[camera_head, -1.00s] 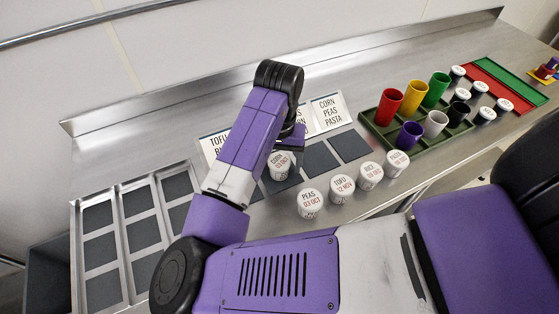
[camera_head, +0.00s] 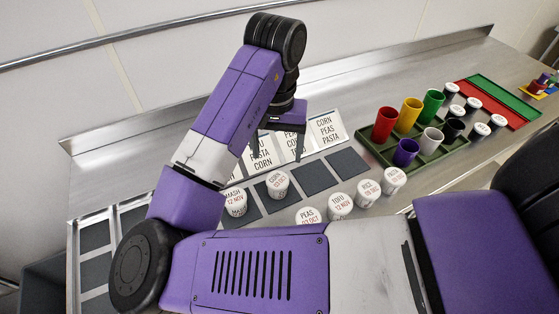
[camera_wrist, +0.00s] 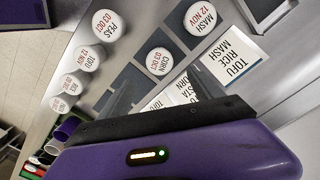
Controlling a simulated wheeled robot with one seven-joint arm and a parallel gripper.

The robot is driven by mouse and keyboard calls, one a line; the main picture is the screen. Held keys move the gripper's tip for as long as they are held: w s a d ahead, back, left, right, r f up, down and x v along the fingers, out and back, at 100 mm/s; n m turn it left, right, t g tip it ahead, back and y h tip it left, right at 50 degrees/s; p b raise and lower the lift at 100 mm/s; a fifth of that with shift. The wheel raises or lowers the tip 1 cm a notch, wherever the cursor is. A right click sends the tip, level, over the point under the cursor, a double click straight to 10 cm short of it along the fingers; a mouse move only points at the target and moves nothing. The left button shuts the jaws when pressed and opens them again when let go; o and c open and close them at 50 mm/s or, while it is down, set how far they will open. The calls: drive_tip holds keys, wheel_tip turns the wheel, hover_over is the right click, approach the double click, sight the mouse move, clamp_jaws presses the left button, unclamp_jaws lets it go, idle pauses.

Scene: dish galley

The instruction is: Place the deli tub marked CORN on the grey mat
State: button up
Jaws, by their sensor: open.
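The white deli tub marked CORN (camera_head: 278,184) stands upright on a dark grey square mat (camera_head: 272,205), second from the left in the row of mats. It also shows in the wrist view (camera_wrist: 159,62), lid up, with mat around it. My gripper (camera_head: 277,152) is open and empty, raised above the counter behind the CORN tub, in front of the label cards. Its fingers are apart from the tub. A tub marked MASH (camera_head: 235,201) stands on the mat to the left, partly hidden by my arm.
Two bare dark mats (camera_head: 315,178) lie right of the CORN tub. PEAS (camera_head: 308,217), TOFU (camera_head: 340,206), RICE (camera_head: 368,192) and another tub (camera_head: 393,180) stand along the front. A green tray (camera_head: 448,149) of coloured cups is farther right. Label cards (camera_head: 326,130) stand behind.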

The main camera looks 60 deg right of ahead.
drive_tip(key=s+d+r+n+h, duration=0.15)
drive_tip(key=d+h, duration=0.25)
drive_tip(key=d, duration=0.4)
drive_tip(key=s+d+r+h, duration=0.2)
drive_tip(key=d+h, duration=0.2)
drive_tip(key=d, duration=0.4)
drive_tip(key=w+d+r+n+t+h, duration=0.4)
drive_tip(key=r+n+h, duration=0.1)
drive_tip(key=h, duration=0.1)
drive_tip(key=a+f+n+t+y, duration=0.2)
drive_tip(key=a+f+n+t, duration=0.1)
drive_tip(key=a, duration=0.3)
drive_tip(key=a+f+n+t+y, duration=0.3)
drive_tip(key=a+f+n+t, duration=0.1)
drive_tip(key=a, duration=0.3)
drive_tip(key=s+a+f+n+t+y, duration=0.1)
drive_tip(key=a+f+n+t+y, duration=0.2)
drive_tip(key=a, duration=0.4)
drive_tip(key=shift+a+f+n+t, duration=0.2)
drive_tip(key=shift+f+n+t, duration=0.1)
drive_tip(key=shift+f+n, duration=0.15)
drive_tip(key=s+a+f+m+y, duration=0.1)
drive_tip(key=s+a+m+y, duration=0.2)
drive_tip(key=s+a, duration=1.5)
drive_tip(key=y, duration=0.3)
drive_tip(key=shift+a+f+m, duration=0.25)
drive_tip(key=shift+m, duration=0.15)
